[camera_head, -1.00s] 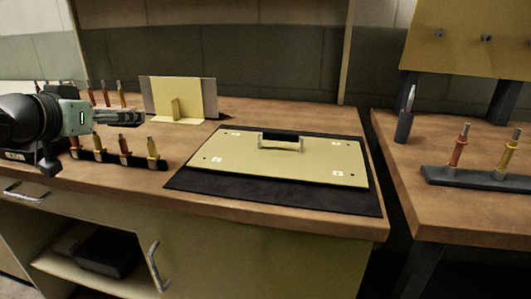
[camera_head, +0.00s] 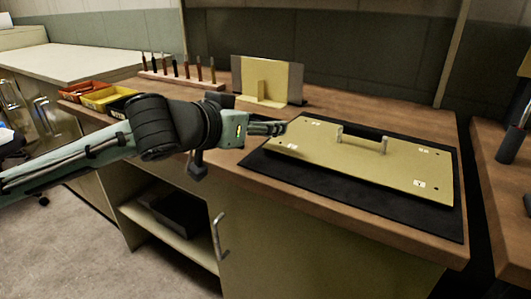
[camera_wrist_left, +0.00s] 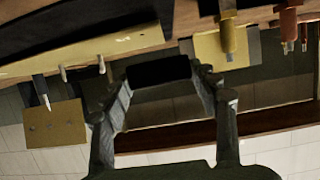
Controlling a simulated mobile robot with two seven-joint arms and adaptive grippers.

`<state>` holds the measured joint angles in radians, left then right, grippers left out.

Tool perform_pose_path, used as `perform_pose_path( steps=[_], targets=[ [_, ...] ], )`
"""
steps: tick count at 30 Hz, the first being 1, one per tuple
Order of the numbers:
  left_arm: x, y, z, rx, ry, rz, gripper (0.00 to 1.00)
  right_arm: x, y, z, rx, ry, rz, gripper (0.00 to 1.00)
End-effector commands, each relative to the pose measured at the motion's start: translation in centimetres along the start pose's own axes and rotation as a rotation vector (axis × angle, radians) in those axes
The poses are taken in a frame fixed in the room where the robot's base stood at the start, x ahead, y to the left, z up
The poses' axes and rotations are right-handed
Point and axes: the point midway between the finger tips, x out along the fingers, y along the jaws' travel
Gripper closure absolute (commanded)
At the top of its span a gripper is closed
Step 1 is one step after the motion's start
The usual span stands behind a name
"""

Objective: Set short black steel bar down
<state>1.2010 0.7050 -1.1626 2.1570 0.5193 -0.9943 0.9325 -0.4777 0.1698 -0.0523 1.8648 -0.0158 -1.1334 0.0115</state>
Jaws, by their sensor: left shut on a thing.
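My left gripper (camera_head: 284,127) comes in from the left, above the workbench and just left of the yellow panel's far-left corner. In the left wrist view its two fingers (camera_wrist_left: 160,78) are shut on the short black steel bar (camera_wrist_left: 158,70), which spans the space between the fingertips. In the head view the bar is too small and dark to pick out. The yellow panel (camera_head: 340,165), with a raised handle, lies on a black mat (camera_head: 335,198) on the bench. My right gripper is in neither view.
A yellow upright bracket with a grey plate (camera_head: 268,80) stands at the back. A wooden rack (camera_head: 182,79) of several fasteners stands left of it. Yellow (camera_head: 108,98) and orange (camera_head: 85,91) bins sit at the bench's left end. Bare wood (camera_head: 335,105) lies behind the mat.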

Motion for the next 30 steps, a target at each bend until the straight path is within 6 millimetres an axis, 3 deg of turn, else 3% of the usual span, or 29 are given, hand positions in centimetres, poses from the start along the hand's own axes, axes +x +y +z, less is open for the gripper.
perform_pose_path(
  steps=[6, 15, 28, 29, 30],
  targets=[
    [-0.8, 1.7, 1.5, 0.002, 0.004, -0.001, 0.86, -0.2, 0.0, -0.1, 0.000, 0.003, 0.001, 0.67],
    [0.4, 1.7, 5.0, 0.001, 0.003, -0.004, 0.86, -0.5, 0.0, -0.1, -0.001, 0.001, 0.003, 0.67],
    [0.7, 1.8, 5.7, -0.001, 0.004, -0.001, 0.86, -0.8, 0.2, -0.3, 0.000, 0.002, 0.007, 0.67],
    [0.7, 1.8, 5.8, -0.001, 0.000, -0.002, 0.38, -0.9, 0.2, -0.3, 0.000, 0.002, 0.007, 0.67],
    [0.7, 1.8, 5.7, -0.001, 0.000, -0.002, 0.33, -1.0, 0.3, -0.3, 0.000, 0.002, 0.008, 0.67]
  ],
)
